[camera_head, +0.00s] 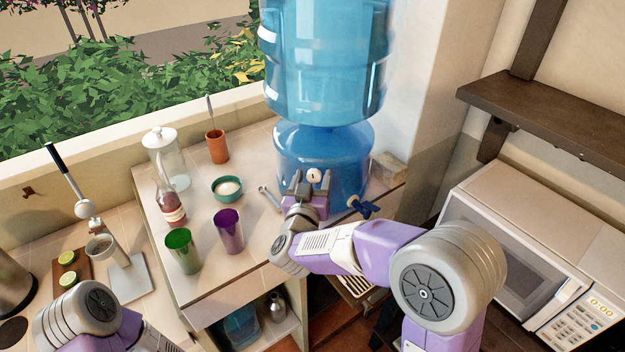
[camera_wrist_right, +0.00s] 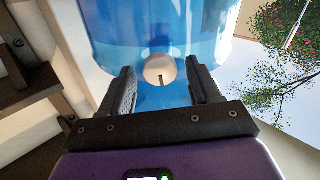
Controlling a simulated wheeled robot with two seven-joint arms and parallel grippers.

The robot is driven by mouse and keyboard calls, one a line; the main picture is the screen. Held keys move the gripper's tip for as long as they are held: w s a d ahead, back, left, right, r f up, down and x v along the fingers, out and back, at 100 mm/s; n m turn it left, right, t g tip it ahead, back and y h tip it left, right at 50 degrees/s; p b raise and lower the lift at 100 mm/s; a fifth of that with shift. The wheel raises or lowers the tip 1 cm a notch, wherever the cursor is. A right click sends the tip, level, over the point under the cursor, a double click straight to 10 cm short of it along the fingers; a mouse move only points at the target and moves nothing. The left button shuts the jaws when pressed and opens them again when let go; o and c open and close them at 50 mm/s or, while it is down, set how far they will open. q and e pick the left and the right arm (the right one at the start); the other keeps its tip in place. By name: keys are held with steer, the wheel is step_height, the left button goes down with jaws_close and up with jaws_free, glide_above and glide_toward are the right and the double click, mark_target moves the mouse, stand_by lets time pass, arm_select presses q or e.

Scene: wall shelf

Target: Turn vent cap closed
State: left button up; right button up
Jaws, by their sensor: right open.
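The vent cap (camera_head: 314,175) is a small round white knob with a dark slot on the front of the blue water dispenser (camera_head: 330,150). In the right wrist view the cap (camera_wrist_right: 160,69) sits between the fingers, its slot close to upright. My right gripper (camera_head: 311,183) is open at the cap, one finger on each side. In the right wrist view (camera_wrist_right: 160,82) a gap shows beside each finger; I cannot tell how far the tips reach past the cap's face. My left arm shows at the lower left, but its gripper is out of view.
A blue tap (camera_head: 362,207) sticks out right of my right gripper. A green bowl (camera_head: 227,188), a purple cup (camera_head: 229,231), a green cup (camera_head: 183,251) and a bottle (camera_head: 170,207) stand left on the counter. A microwave (camera_head: 520,250) and dark shelf (camera_head: 545,125) are at right.

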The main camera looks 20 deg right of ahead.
steer(key=c, duration=1)
steer(key=m+b, duration=0.4)
steer(key=shift+f+m, duration=0.25)
steer(key=shift+m, duration=0.15)
steer(key=m+b, duration=0.5)
steer(key=shift+d, duration=0.1)
steer(key=m+b, duration=0.5)
steer(key=m, duration=0.1)
steer(key=shift+f+m, duration=0.1)
steer(key=shift+m, duration=0.2)
steer(key=shift+m+b, duration=1.3)
steer(key=shift+m, duration=0.2)
